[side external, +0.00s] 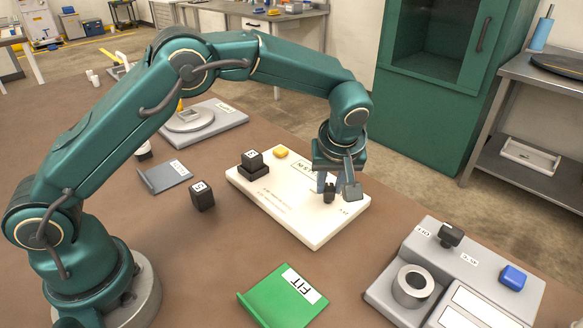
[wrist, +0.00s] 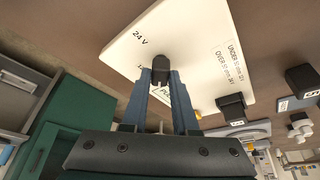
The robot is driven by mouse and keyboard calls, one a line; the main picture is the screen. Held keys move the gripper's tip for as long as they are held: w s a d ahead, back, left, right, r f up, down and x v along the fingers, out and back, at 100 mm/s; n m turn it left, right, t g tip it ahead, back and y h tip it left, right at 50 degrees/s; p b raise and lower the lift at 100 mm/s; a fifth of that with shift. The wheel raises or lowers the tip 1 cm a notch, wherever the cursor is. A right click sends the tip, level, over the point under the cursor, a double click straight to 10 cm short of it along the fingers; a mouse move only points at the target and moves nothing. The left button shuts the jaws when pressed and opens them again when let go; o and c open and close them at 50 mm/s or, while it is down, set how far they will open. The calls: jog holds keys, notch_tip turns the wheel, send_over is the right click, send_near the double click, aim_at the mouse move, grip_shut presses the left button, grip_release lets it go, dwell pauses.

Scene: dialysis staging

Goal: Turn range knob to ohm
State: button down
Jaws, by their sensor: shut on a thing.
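The likely range knob (side external: 450,235) is a black knob on the grey sloped device (side external: 405,258) at the right. White labels lie beside it, too small to read surely. My gripper (side external: 334,190) is over the right part of the white board (side external: 310,222), well away from that knob. Its fingers are shut on a small black piece (side external: 329,197), which also shows between the fingertips in the wrist view (wrist: 176,70). I cannot tell whether the piece touches the board. The board (wrist: 130,52) bears "24 V" and ohm text. The grey device is not identifiable in the wrist view.
The grey device also has a metal ring (side external: 412,287) and blue button (side external: 513,277).

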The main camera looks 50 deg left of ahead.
jog(key=n+g, duration=0.1)
jog(key=n, duration=0.1)
jog(key=n+g, duration=0.1)
jog(key=n, duration=0.2)
jog(key=shift+w+d+y, duration=0.1)
jog(key=shift+d+y, duration=0.05)
jog(key=shift+y, duration=0.25)
jog(key=shift+n, duration=0.4)
jog(key=c, duration=0.7)
grip_release()
